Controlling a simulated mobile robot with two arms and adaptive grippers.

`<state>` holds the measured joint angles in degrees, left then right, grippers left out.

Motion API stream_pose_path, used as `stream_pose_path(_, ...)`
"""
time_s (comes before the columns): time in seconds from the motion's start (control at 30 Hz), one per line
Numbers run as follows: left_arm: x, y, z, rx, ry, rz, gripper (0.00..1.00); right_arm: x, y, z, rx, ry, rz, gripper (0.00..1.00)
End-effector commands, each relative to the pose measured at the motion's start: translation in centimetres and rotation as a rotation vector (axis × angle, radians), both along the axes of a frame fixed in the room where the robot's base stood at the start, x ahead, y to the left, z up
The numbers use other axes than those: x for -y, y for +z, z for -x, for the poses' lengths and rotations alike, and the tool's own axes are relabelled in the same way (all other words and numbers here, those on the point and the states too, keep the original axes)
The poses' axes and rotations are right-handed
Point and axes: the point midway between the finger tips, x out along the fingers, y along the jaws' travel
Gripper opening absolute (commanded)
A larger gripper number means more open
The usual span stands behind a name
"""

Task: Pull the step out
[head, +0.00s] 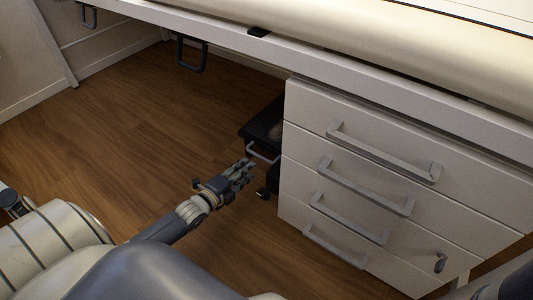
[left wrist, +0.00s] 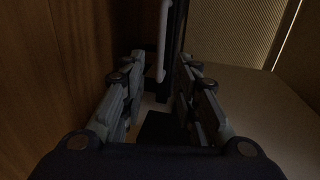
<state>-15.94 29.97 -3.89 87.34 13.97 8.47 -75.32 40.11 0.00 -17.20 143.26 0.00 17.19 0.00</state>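The step (head: 262,123) is a dark, flat-topped piece under the exam table, just left of the drawer cabinet. A light grey bar handle (head: 262,153) is on its front. My left gripper (head: 247,171) is low over the floor, in front of and slightly below this handle. In the left wrist view my left gripper (left wrist: 161,60) is open, its two fingers well apart. The pale handle bar (left wrist: 162,40) runs upright beyond and between the fingertips. I cannot tell whether they touch it. My right gripper is not in view.
A white cabinet (head: 300,110) with several grey-handled drawers stands close to the right of the step. The padded exam table (head: 360,30) overhangs from above. A dark bracket (head: 191,55) hangs from its edge. The wooden floor (head: 110,130) to the left is clear.

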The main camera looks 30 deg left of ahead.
Motion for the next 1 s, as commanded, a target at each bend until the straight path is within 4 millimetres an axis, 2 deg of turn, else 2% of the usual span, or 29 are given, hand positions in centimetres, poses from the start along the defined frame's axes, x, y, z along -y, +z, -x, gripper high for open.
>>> stream_pose_path(0.03,0.1,-0.4,-0.8,0.004,-0.001,-0.001,0.28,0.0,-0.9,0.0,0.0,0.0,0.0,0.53)
stream_pose_path(0.2,0.2,-1.2,-3.4,0.005,0.0,-0.002,0.28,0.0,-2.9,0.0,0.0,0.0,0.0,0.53)
stream_pose_path(0.53,0.6,-2.0,-8.0,0.003,-0.001,-0.002,0.28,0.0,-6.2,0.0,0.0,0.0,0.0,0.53)
stream_pose_path(0.7,0.7,-2.1,-9.2,0.003,0.0,-0.001,0.28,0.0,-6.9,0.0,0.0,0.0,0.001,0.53)
stream_pose_path(1.0,0.8,-2.0,-9.6,0.001,0.0,-0.001,0.28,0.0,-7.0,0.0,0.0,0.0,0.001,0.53)
